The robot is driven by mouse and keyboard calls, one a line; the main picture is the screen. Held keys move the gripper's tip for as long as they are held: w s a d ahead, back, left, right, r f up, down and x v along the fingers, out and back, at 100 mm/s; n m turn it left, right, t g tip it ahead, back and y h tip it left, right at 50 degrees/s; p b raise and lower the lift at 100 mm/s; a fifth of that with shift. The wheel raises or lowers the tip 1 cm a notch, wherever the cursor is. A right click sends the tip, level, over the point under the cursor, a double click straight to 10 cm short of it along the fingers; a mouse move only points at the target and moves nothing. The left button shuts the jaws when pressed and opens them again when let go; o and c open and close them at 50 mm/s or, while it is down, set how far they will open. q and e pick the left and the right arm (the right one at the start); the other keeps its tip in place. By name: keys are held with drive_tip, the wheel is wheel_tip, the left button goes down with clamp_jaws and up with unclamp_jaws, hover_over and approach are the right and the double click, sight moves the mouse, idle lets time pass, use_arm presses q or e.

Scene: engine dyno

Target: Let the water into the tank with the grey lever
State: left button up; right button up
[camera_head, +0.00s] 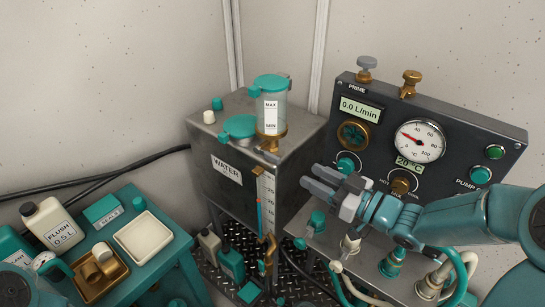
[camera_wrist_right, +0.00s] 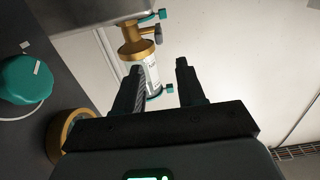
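The grey tank labelled WATER (camera_head: 222,160) stands in the middle of the head view, with a level scale (camera_head: 265,203) on its front. A clear cylinder (camera_head: 271,108) with a teal cap and brass base stands on it. A small grey lever (camera_head: 270,156) shows just below that base; its exact position is hard to read. My right gripper (camera_head: 319,179) is open and empty, to the right of the tank and apart from the lever. In the right wrist view the cylinder (camera_wrist_right: 151,72) shows beyond the open fingers (camera_wrist_right: 160,84). My left gripper is not in view.
A panel (camera_head: 455,125) with a gauge and knobs stands behind my right arm. Teal-capped fittings and hoses (camera_head: 350,245) lie below the gripper. A teal bench (camera_head: 165,265) with bottles and trays is at lower left.

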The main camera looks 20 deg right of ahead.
sight(280, 159)
drive_tip(key=b+x, duration=0.1)
drive_tip(key=x, duration=1.1)
drive_tip(key=shift+w+a, duration=0.15)
drive_tip(key=shift+w, duration=0.2)
clamp_jaws()
